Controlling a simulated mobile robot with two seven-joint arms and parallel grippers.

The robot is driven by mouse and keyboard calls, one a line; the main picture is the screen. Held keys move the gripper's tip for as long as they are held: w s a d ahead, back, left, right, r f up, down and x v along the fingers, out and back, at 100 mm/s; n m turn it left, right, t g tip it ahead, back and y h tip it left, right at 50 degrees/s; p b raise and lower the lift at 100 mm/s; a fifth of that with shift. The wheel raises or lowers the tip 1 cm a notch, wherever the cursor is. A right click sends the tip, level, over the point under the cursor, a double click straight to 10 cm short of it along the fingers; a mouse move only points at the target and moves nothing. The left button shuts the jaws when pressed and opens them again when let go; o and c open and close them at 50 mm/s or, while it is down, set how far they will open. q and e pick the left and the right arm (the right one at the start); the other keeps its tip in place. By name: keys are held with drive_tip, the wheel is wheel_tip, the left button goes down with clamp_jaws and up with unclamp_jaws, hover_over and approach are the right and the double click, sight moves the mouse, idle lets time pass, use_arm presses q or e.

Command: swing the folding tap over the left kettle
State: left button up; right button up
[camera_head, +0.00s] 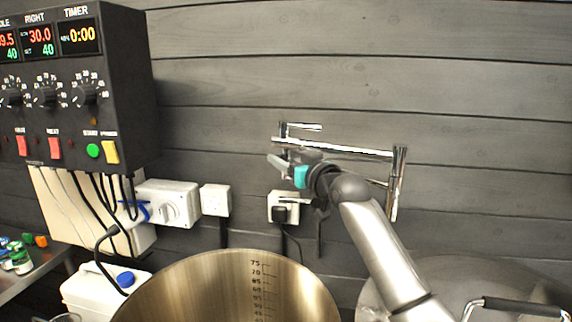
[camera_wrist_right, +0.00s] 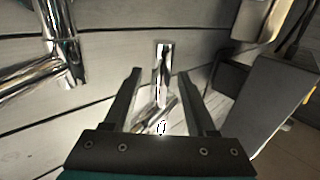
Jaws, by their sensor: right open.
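The chrome folding tap (camera_head: 345,148) is mounted on the plank wall, its arm folded back along the wall to the left. It also shows in the wrist view (camera_wrist_right: 62,38). My right gripper (camera_head: 279,163) is open at the tap's left end. In the right wrist view the gripper (camera_wrist_right: 162,88) has a chrome tap piece (camera_wrist_right: 161,62) between its fingers, with gaps on both sides. An open steel kettle (camera_head: 170,285) with a volume scale stands below. Whether it is the left kettle I cannot tell. My left gripper is out of view.
A dark control box (camera_head: 125,85) hangs at the upper left. Sockets (camera_head: 215,200) and cables are on the wall below it. A white canister (camera_head: 90,290) stands beside the open kettle. A lidded kettle (camera_head: 500,268) is at the right, under my arm.

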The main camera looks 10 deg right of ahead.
drive_tip(key=shift+w, duration=0.1)
clamp_jaws()
idle(0.5)
idle(1.0)
